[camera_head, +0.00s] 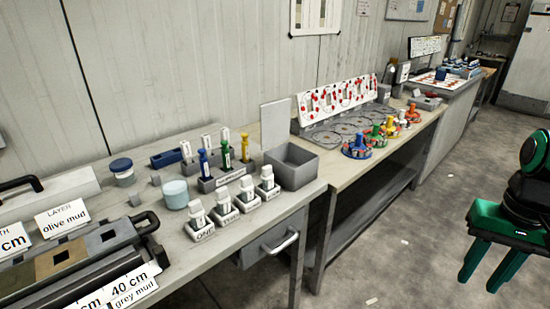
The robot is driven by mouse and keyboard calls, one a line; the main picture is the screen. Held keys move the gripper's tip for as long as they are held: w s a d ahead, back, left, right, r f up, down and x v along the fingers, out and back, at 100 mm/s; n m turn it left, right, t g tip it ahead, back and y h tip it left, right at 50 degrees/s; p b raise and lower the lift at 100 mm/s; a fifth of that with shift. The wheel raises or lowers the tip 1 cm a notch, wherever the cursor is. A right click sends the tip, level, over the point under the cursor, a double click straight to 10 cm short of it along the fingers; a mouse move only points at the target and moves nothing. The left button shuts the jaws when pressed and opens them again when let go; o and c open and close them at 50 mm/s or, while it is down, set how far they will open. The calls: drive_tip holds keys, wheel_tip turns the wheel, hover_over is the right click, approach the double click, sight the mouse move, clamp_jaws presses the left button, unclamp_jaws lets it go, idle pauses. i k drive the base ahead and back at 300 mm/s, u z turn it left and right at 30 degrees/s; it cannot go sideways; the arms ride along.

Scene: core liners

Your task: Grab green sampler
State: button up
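The green sampler (226,155) stands upright in a grey labelled rack (226,179) on the near workbench. It is in the middle, between a blue sampler (204,163) on the left and a yellow sampler (245,149) on the right. My gripper (479,284) is at the far right of the head view, over the floor and well apart from the bench. Its two green fingers point down and stand apart, with nothing seen between them.
Several white-capped holders (223,203) stand in front of the rack. A grey bin (301,164) is right of it, a pale blue jar (175,194) left. A core tray (75,255) fills the bench's left end. Coloured items (357,147) stand on the second bench. Open floor (400,250) separates gripper and benches.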

sight(225, 154)
drive_tip(key=z, duration=1.9)
drive_tip(key=k, duration=1.15)
drive_tip(key=u, duration=2)
drive_tip(key=i, duration=1)
drive_tip(key=u, duration=0.05)
